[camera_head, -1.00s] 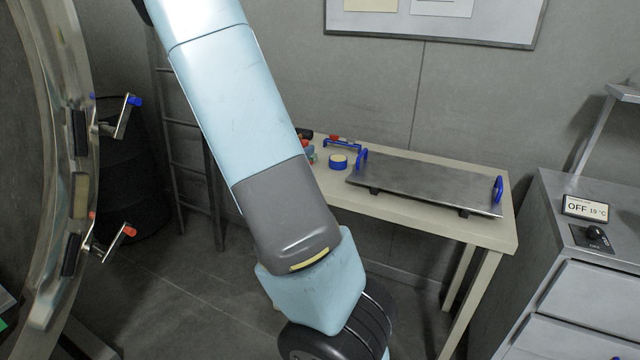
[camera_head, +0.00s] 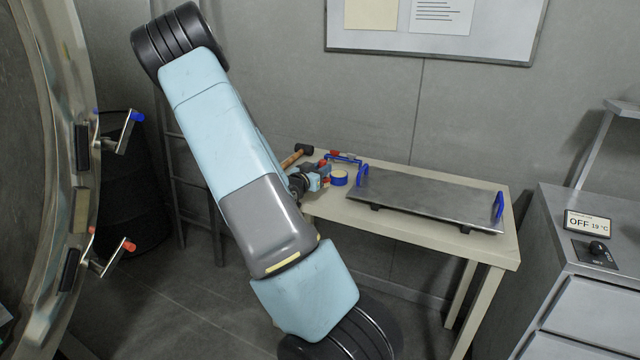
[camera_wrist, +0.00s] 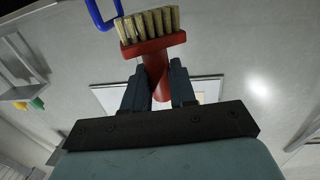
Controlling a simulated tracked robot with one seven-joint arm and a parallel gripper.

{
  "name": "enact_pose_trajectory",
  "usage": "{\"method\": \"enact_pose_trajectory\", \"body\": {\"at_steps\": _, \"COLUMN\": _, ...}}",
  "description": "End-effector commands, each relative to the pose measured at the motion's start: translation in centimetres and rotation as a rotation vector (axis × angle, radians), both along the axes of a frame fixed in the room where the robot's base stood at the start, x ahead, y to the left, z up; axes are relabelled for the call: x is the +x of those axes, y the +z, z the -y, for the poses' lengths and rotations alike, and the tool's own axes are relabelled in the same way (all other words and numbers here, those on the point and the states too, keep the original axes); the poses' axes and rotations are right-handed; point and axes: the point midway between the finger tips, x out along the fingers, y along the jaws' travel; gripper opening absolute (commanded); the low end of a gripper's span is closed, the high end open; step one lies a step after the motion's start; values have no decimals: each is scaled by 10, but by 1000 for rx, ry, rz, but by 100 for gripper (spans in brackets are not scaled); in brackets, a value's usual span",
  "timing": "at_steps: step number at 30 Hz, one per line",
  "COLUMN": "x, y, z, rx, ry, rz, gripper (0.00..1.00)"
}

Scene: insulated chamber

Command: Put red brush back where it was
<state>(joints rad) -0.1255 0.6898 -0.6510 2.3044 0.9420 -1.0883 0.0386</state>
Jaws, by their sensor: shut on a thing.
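The red brush (camera_wrist: 160,48) with pale yellow bristles shows in the wrist view. My gripper (camera_wrist: 158,80) is shut on it, with its dark fingers on both sides of the handle. The bristle end points to the top of the picture. Which spot the brush came from cannot be told.
A grey cabinet (camera_head: 575,270) stands right, a round metal door frame (camera_head: 65,200) left.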

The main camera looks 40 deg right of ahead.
Motion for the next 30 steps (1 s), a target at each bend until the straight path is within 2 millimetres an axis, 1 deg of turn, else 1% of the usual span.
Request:
{"method": "enact_pose_trajectory", "body": {"at_steps": 1, "x": 3, "y": -7, "z": 5, "rx": -1, "ry": -1, "rz": -3, "gripper": 0}}
{"method": "enact_pose_trajectory", "body": {"at_steps": 4, "x": 8, "y": -16, "z": 10, "rx": -1, "ry": 0, "rz": -2, "gripper": 0}}
{"method": "enact_pose_trajectory", "body": {"at_steps": 14, "x": 15, "y": -30, "z": 19, "rx": 0, "ry": 0, "rz": -1, "gripper": 0}}
{"method": "enact_pose_trajectory", "body": {"at_steps": 21, "x": 15, "y": -57, "z": 19, "rx": -1, "ry": 1, "rz": -2, "gripper": 0}}
{"method": "enact_pose_trajectory", "body": {"at_steps": 30, "x": 15, "y": -59, "z": 18, "rx": 0, "ry": 1, "rz": 1, "gripper": 0}}
